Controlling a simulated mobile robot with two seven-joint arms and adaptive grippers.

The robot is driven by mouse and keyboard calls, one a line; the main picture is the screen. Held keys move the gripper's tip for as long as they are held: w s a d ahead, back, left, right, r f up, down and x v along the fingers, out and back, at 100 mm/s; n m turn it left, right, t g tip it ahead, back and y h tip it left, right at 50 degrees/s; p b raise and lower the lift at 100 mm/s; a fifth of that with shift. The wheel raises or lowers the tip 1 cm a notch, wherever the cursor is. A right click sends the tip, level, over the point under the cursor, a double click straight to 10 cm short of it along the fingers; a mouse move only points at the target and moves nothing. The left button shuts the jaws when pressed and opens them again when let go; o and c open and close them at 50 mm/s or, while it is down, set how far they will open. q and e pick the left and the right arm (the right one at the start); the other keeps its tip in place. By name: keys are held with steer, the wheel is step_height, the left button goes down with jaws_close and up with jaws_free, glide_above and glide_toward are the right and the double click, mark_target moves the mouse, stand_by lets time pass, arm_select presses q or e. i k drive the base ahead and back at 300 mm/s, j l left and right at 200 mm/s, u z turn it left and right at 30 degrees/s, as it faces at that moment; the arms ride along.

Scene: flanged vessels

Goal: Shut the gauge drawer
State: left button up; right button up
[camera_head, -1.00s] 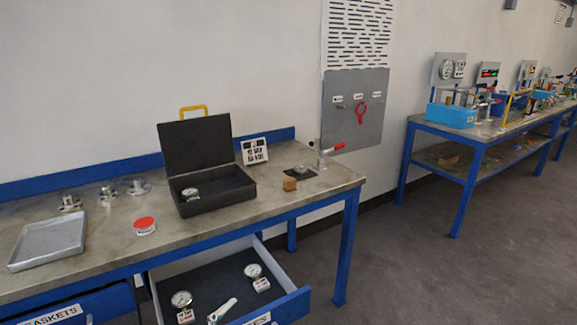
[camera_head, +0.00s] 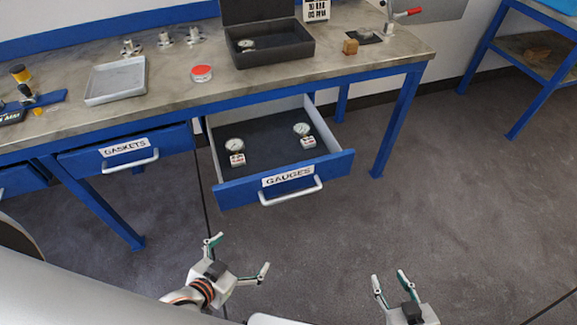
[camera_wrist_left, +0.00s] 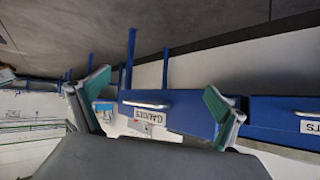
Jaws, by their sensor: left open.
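The gauge drawer (camera_head: 276,183) is pulled out from under the bench; its blue front carries a GAUGES label (camera_head: 288,175) and a pale bar handle (camera_head: 291,192). Two dial gauges, one left (camera_head: 235,146) and one right (camera_head: 302,130), lie on its dark floor. My left gripper (camera_head: 239,254) is open and empty, in front of and lower in the picture than the drawer, apart from it. In the left wrist view the drawer's handle (camera_wrist_left: 147,104) shows upside down between the open fingers. My right gripper (camera_head: 389,277) is open and empty, further right.
The gaskets drawer (camera_head: 126,150) sits left of the gauge drawer. Bench legs stand either side; the floor ahead is clear.

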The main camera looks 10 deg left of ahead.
mark_target(276, 163)
steer(key=k+j+z, duration=0.2)
steer(key=z, duration=0.2)
steer(key=k+j+z, duration=0.2)
steer(key=z, duration=0.2)
steer(key=k+j+z, duration=0.1)
steer(key=z, duration=0.3)
steer(key=k, duration=0.1)
